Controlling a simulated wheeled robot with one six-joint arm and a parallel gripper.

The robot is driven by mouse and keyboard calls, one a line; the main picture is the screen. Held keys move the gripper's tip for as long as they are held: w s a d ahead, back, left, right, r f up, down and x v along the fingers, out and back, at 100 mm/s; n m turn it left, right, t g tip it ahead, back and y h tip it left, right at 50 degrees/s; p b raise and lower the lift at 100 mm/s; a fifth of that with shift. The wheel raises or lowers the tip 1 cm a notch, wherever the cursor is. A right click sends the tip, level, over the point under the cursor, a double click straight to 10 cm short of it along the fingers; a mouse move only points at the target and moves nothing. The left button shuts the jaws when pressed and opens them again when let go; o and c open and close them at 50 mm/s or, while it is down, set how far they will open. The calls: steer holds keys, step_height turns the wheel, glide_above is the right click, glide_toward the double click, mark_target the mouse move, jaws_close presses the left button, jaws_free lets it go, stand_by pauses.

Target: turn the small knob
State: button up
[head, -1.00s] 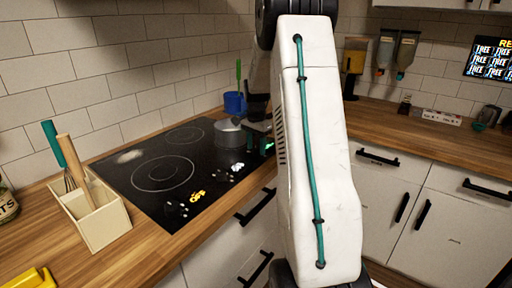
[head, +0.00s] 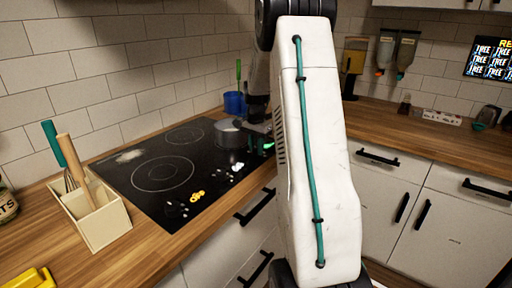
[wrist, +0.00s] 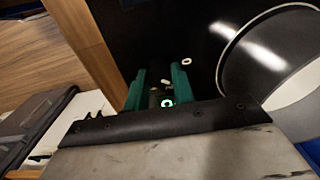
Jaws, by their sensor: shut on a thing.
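My gripper (wrist: 158,88) has green fingers and is shut on the small knob (wrist: 155,98) at the cooktop's right front corner in the wrist view. The knob is dark and mostly hidden between the fingers. A green ring of light glows beside it, and a small white mark shows just beyond it. In the head view my gripper (head: 262,133) is at the right end of the black cooktop (head: 140,178), partly behind my arm, and the knob cannot be made out there.
A grey pot (head: 229,135) stands on the cooktop close to my gripper; it also shows in the wrist view (wrist: 235,72). A blue utensil cup (head: 234,103) is behind it. Several other controls with yellow and white markings line the cooktop's front. A utensil box (head: 100,218) stands at left.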

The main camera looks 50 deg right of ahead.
mark_target(256, 148)
steer(key=n, duration=0.6)
steer(key=shift+n, duration=0.4)
stand_by(0.4)
steer(key=o, duration=1)
step_height(256, 148, up, 8)
steer(key=shift+f, duration=0.1)
